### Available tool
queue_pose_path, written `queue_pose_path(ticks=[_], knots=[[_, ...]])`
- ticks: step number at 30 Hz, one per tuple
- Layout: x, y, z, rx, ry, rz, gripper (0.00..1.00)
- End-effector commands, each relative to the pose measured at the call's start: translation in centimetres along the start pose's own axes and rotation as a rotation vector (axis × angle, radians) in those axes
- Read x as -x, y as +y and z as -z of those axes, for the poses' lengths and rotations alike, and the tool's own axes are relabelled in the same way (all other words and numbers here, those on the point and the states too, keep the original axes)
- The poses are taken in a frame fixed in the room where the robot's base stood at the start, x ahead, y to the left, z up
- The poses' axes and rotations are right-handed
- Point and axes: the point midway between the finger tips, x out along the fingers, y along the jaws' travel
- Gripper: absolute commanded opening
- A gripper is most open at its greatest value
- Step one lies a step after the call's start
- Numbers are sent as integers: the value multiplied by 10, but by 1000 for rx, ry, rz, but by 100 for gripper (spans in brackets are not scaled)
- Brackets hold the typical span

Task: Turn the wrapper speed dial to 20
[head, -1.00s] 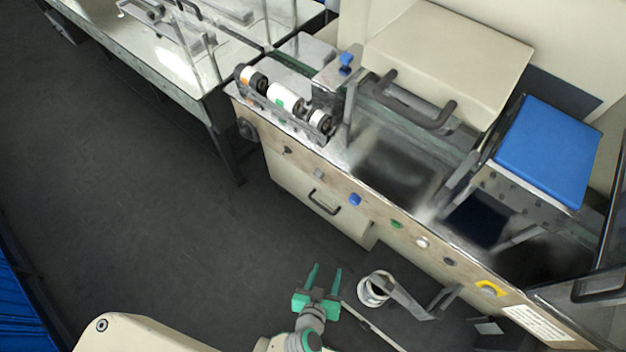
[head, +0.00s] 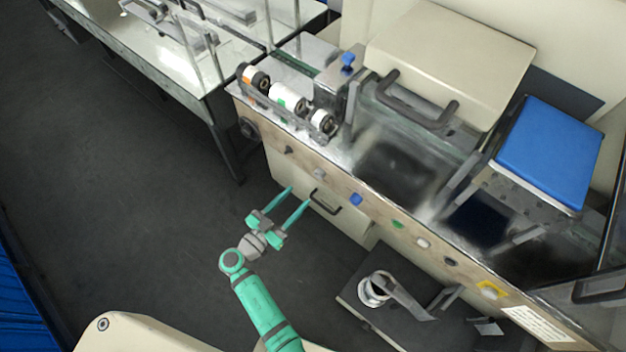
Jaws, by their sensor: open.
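The wrapper's slanted front panel carries a row of controls: a small black knob (head: 289,150), a grey one (head: 319,174), a blue one (head: 356,199), a green one (head: 397,223), a white one (head: 423,243), a dark one (head: 450,261) and a yellow-backed one (head: 489,290). Which is the speed dial, and any numbers, are too small to tell. My gripper (head: 298,196) is open and empty, its green fingers apart and pointing up-right toward the panel. In the picture the fingertips lie below the black and grey knobs. I cannot tell how far from the panel they are.
A drawer handle (head: 325,202) shows just right of my fingertips. A dark round wheel (head: 248,128) is at the panel's left end. A low dark stand with a white roll (head: 374,289) is at lower right. Dark floor (head: 130,190) is clear at left.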

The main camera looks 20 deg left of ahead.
Motion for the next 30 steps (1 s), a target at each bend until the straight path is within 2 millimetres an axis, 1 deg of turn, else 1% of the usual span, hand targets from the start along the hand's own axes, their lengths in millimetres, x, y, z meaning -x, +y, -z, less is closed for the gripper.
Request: queue_pose_path(ticks=[9, 15, 18, 21, 29, 30], knots=[[-56, 2, 0, 1, -2, -4, 47], [-82, 0, -1, 2, -2, -1, 47], [-90, 0, -1, 2, -2, 0, 47], [-93, 0, -1, 3, -3, 2, 47], [-95, 0, -1, 3, -3, 2, 47], [-95, 0, -1, 3, -3, 2, 42]])
